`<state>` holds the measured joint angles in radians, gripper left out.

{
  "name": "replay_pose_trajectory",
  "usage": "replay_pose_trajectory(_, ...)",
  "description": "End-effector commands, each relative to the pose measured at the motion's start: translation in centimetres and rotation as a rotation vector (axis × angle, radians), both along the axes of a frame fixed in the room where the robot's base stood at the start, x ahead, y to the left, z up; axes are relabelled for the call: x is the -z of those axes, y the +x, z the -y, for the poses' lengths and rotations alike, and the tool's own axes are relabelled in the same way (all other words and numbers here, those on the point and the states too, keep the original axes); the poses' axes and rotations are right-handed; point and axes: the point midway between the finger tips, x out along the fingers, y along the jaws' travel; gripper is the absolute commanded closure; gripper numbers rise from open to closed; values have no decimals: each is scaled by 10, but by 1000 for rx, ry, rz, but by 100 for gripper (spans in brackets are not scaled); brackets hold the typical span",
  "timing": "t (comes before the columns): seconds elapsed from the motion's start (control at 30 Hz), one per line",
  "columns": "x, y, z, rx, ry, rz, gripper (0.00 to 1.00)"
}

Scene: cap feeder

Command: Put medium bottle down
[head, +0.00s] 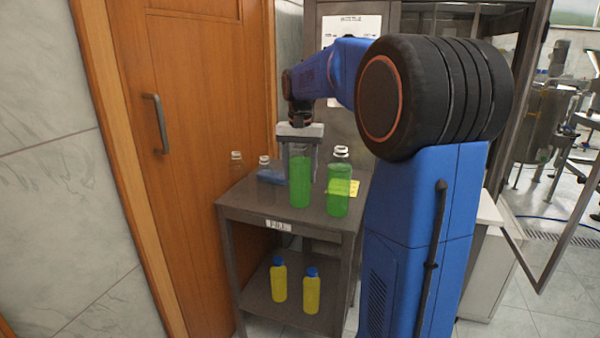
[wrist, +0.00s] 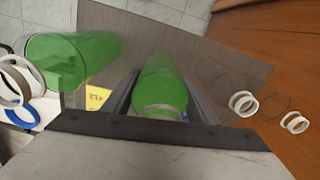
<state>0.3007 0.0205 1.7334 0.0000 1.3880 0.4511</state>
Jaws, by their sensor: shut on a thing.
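A clear bottle with green liquid (head: 300,187) is between the fingers of my gripper (head: 301,160), which is shut on it from above. The bottle is upright over the table top (head: 256,209); I cannot tell whether its base touches. In the wrist view the held bottle (wrist: 160,88) sits between the two dark fingers. A second green-filled bottle (head: 339,200) stands just to its right in the head view, apart from it. It also shows at the left of the wrist view (wrist: 75,58).
Clear bottles (head: 237,166) stand at the table's left side. A yellow note (head: 353,187) lies near the second green bottle. Two yellow bottles (head: 279,281) with blue caps stand on the lower shelf (head: 256,292). A wooden door (head: 200,120) is close on the left.

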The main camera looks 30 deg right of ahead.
Motion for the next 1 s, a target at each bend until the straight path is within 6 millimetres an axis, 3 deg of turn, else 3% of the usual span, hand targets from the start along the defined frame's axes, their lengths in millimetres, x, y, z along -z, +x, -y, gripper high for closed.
replay_pose_trajectory(0.3,2,0,0,0,0,1,87)
replay_pose_trajectory(0.33,2,0,0,0,-1,1,43)
replay_pose_trajectory(0.4,2,0,0,0,-1,1,29)
replay_pose_trajectory(0.77,-1,0,0,0,-1,1,29)
replay_pose_trajectory(1.0,-33,1,0,0,-1,4,29)
